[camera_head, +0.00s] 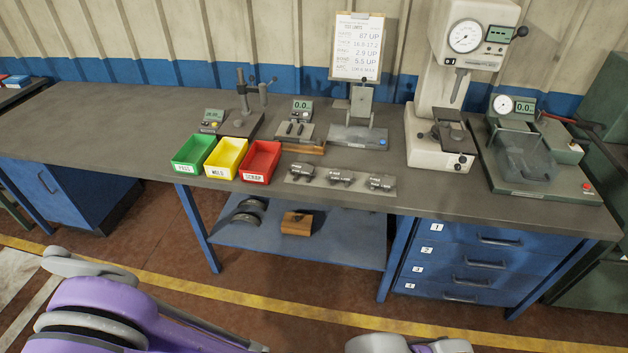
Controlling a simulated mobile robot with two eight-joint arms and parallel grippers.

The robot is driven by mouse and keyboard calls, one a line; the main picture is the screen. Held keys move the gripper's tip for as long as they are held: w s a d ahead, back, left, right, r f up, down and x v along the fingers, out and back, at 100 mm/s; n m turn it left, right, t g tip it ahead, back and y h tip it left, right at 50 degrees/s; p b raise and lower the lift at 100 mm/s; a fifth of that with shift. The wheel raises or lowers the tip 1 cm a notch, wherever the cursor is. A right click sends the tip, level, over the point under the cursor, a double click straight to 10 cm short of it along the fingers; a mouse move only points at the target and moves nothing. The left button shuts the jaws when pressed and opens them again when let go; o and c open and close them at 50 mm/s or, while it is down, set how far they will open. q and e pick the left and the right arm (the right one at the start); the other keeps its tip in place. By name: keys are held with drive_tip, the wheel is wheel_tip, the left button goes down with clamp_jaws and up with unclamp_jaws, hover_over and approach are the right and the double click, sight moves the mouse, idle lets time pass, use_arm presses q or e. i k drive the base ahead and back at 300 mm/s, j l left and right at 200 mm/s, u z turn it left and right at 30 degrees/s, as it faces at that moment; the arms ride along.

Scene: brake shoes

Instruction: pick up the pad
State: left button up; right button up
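Several small dark parts, which may include the pad, lie in a row on a light grey mat (299,189) near the bench's front edge. I make out a left part (301,171), a middle part (341,177) and a right part (381,183). They are too small to tell which is the pad. A dark flat piece (452,134) also sits on the stage of the tall white dial tester (435,85). My purple left arm shows at the lower left, and grey parts of mine show at the bottom edge. Neither gripper's fingertips are visible.
Green (190,168), yellow (224,173) and red (257,178) bins stand left of the mat. Small gauges, a clipboard (357,48) and a green test machine (535,185) stand behind and right. The bench's left top is clear. A lower shelf (340,245) holds curved parts and a wooden block (297,223).

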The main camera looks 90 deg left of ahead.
sight(335, 175)
drive_tip(key=u, duration=1.75)
drive_tip(key=j+u, duration=0.4)
drive_tip(key=i+j+u, duration=0.15)
drive_tip(key=u, duration=0.3)
